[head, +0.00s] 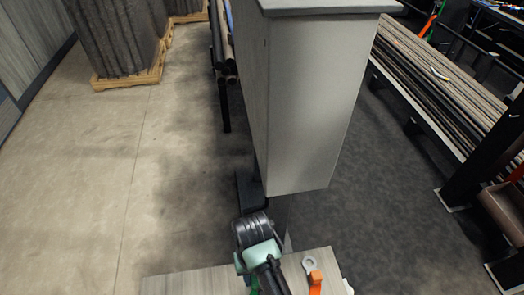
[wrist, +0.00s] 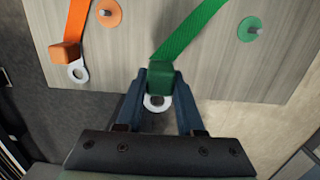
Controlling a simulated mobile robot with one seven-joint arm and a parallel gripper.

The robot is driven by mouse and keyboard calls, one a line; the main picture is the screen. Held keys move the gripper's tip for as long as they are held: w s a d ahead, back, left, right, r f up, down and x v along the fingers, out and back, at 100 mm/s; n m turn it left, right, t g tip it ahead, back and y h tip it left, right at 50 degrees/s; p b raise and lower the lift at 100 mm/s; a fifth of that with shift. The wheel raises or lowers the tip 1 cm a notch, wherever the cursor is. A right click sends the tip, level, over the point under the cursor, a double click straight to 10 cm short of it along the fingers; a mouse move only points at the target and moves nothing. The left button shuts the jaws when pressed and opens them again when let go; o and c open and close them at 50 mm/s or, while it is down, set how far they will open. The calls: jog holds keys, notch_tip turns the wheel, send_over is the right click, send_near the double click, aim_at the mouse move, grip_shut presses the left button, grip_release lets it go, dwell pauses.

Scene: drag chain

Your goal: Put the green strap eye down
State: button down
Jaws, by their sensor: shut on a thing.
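The green strap eye is a green block (wrist: 160,78) with a pale metal ring (wrist: 157,103) at its end. A green strap (wrist: 190,32) runs from the block up and right over the wooden board (wrist: 215,75). My gripper (wrist: 160,85) is shut on the green block, one dark blue finger on each side. In the wrist view the ring shows beyond the board's near edge, against the floor. I cannot tell its height. In the head view my own arm hides the held eye.
An orange block (wrist: 66,52) with a ring (wrist: 78,72) and orange strap lies left on the board. An orange disc (wrist: 110,13) and a green disc (wrist: 250,28) carry pegs. A tall grey cabinet (head: 310,105) stands beyond my arm. Floor at left (head: 90,180) is clear.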

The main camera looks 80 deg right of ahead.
jog(key=shift+f, duration=3.45)
jog(key=shift+f, duration=0.15)
jog(key=c, duration=0.5)
grip_release()
jog(key=r, duration=1.2)
jog(key=shift+w+d+r, duration=0.2)
jog(key=shift+d, duration=0.15)
